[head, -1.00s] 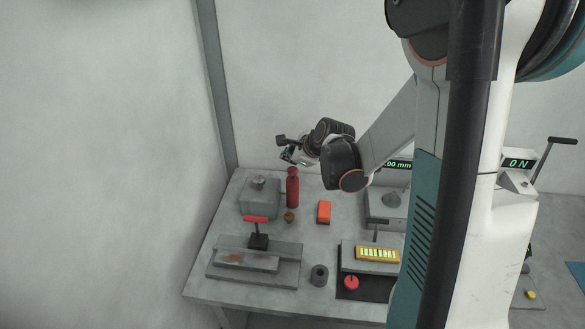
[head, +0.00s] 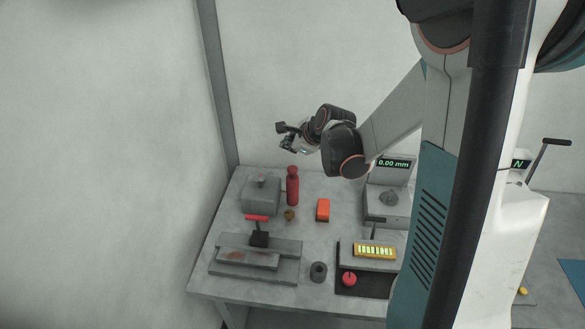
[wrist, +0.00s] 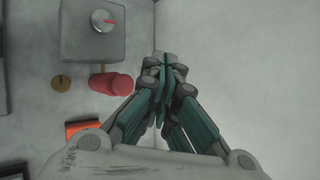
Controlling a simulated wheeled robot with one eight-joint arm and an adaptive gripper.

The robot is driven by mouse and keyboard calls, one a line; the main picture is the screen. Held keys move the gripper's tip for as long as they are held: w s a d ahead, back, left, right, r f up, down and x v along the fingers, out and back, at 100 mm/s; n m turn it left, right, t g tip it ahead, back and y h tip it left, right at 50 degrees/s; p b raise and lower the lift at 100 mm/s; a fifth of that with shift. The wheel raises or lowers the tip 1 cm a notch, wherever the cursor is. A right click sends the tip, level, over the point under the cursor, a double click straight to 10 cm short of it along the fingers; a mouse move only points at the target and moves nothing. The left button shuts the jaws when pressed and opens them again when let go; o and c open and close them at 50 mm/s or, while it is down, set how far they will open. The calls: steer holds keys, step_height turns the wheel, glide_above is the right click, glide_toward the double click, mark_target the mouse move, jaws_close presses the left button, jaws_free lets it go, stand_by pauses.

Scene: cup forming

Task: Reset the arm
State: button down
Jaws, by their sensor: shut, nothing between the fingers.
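My gripper (head: 287,143) is raised above the back of the grey workbench (head: 210,285) in the head view, at the end of my bent arm. In the wrist view my gripper (wrist: 168,62) has its teal-sided fingers together, with nothing between them. It is apart from everything on the bench. The red bottle (head: 292,188) stands below it; it also shows in the wrist view (wrist: 112,84), left of the fingers.
A grey box with a knob (head: 262,196), an orange block (head: 323,210), a small brass piece (head: 289,215), a red-handled fixture (head: 257,238), a dark ring (head: 318,272), a red knob (head: 349,279) and a gauge reading 0.00 mm (head: 394,163) occupy the bench. Walls stand behind and left.

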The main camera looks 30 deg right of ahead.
steer(key=s+a+r+n+g, duration=0.1)
steer(key=s+a+r+n, duration=0.9)
steer(key=s+a+n, duration=0.4)
steer(key=s+d+f+n+g+h+b, duration=0.1)
steer(key=s+f+n+b, duration=0.1)
steer(key=s+n, duration=0.9)
steer(key=s, duration=0.2)
steer(key=shift+s+d+f, duration=0.2)
steer(key=shift+s+d, duration=0.2)
steer(key=shift+a, duration=0.1)
stand_by(0.6)
